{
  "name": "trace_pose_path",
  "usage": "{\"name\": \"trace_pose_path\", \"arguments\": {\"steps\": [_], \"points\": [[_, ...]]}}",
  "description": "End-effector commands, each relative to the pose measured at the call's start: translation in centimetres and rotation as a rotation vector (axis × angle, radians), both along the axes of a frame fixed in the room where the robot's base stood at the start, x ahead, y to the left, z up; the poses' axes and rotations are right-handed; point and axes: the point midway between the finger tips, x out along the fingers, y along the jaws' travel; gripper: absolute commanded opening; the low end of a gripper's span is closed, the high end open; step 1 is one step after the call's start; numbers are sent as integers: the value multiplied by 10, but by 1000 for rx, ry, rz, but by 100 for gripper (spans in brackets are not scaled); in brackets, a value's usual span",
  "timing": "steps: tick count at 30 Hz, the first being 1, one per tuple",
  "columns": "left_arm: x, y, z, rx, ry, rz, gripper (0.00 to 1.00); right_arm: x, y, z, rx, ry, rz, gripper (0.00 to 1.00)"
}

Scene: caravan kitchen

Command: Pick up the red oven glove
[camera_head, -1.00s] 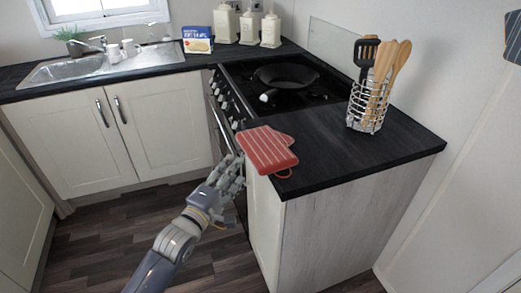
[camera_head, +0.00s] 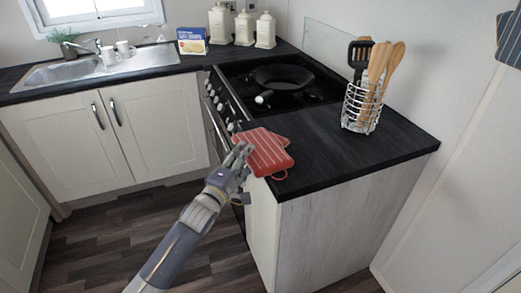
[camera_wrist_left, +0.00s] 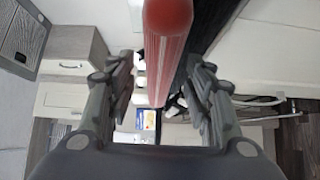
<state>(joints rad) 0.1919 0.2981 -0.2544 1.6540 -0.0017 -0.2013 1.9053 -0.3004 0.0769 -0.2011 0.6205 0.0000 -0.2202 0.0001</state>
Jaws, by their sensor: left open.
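The red oven glove (camera_head: 264,154) has pale stripes and a red hanging loop. It lies on the dark worktop at the front left corner, its left edge over the worktop edge. My left gripper (camera_head: 242,158) is open at the glove's left edge in the head view. In the left wrist view the red glove (camera_wrist_left: 167,50) appears edge-on between the two open fingers (camera_wrist_left: 160,95). I cannot tell whether a finger touches it. My right gripper is in neither view.
The worktop (camera_head: 345,160) holds a wire utensil holder (camera_head: 359,108) with wooden and black utensils. Behind the glove is the hob with a black frying pan (camera_head: 282,77). A sink (camera_head: 85,70), a blue box (camera_head: 192,41) and cream canisters (camera_head: 243,28) stand farther back. Floor at left is clear.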

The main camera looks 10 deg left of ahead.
Motion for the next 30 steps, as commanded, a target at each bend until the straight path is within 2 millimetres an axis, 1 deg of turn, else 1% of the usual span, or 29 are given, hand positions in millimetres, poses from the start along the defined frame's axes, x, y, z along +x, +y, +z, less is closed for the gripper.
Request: {"name": "trace_pose_path", "arguments": {"steps": [4,10,11,20,23,26,30], "points": [[0,0,0,0,0,0,48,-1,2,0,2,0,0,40],[0,0,-1,0,1,0,2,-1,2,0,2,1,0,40],[0,0,-1,0,1,0,0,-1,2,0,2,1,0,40],[-1,0,0,0,0,0,0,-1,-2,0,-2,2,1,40],[0,0,3,0,-1,0,0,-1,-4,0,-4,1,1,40],[0,0,10,-1,-2,0,0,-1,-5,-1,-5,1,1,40],[0,0,30,-1,-5,0,0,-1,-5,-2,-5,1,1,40]]}}
